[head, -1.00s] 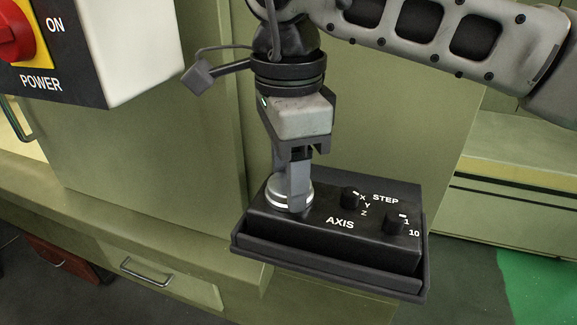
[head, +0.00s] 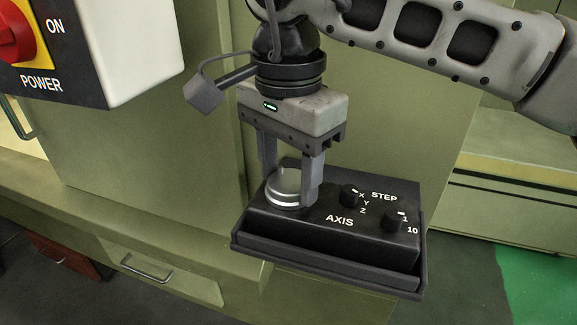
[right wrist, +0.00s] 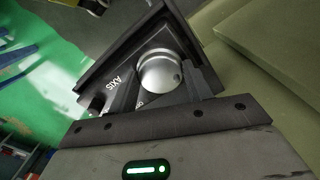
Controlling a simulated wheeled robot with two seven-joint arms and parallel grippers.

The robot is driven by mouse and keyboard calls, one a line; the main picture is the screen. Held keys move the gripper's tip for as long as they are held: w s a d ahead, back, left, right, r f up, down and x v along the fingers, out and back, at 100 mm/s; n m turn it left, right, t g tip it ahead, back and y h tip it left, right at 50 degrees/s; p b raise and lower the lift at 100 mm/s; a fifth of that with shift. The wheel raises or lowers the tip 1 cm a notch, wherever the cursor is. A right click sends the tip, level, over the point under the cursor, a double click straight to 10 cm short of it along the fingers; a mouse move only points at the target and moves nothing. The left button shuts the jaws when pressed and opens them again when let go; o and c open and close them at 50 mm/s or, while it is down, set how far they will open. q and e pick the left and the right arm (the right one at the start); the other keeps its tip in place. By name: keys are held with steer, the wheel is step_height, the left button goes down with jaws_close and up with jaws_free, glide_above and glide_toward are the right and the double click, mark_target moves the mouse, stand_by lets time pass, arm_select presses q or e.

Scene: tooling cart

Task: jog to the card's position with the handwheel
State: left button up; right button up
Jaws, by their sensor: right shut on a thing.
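The handwheel (head: 284,187) is a silver round knob on the left of a black control box (head: 330,262). The box has an AXIS selector (head: 349,196) marked X, Y, Z and a STEP selector (head: 394,221) marked 1 and 10. My right gripper (head: 290,192) points down with one finger on each side of the handwheel, shut on it. In the right wrist view the handwheel (right wrist: 160,72) sits between the fingers. No card shows in these frames. My left gripper is not in view.
A white box with a red and yellow POWER switch (head: 18,32) stands at the upper left. Green cabinet panels (head: 150,165) lie behind the control box. A drawer with a metal handle (head: 147,268) is below left. Green floor (head: 540,285) shows at the lower right.

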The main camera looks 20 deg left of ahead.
mark_target(288, 180)
steer(key=o, duration=1)
arm_select(q)
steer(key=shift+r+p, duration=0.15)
steer(key=shift+p, duration=0.45)
arm_select(e)
step_height(288, 180, up, 16)
